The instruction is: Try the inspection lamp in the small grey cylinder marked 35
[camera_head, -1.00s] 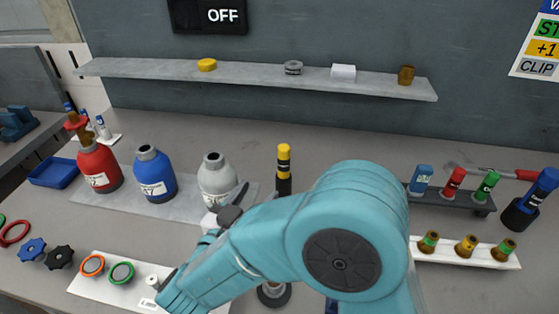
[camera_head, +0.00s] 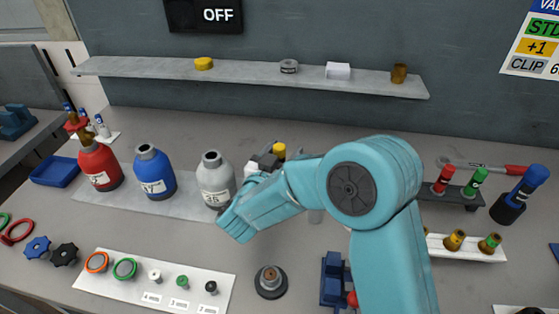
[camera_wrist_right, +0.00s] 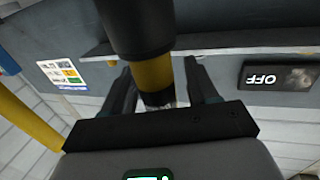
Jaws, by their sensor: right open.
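The small grey cylinder (camera_head: 215,177) marked 35 stands upright with an open neck, to the right of the blue one. The inspection lamp, a black stick with yellow bands (camera_head: 279,150), stands right of it; in the head view only its yellow top shows clearly. My right gripper (camera_head: 267,160) is at the lamp, and my arm hides much of both. In the right wrist view the lamp (camera_wrist_right: 153,74) lies between the two open fingers (camera_wrist_right: 160,88). I cannot tell whether a finger touches it. My left gripper is not in view.
A blue cylinder (camera_head: 154,174) and a red cylinder (camera_head: 98,167) with a fitted top stand left of the grey one. A white board (camera_head: 130,290) with rings and small plugs lies in front. A shelf (camera_head: 250,77) runs along the wall under a display (camera_head: 205,15) reading OFF.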

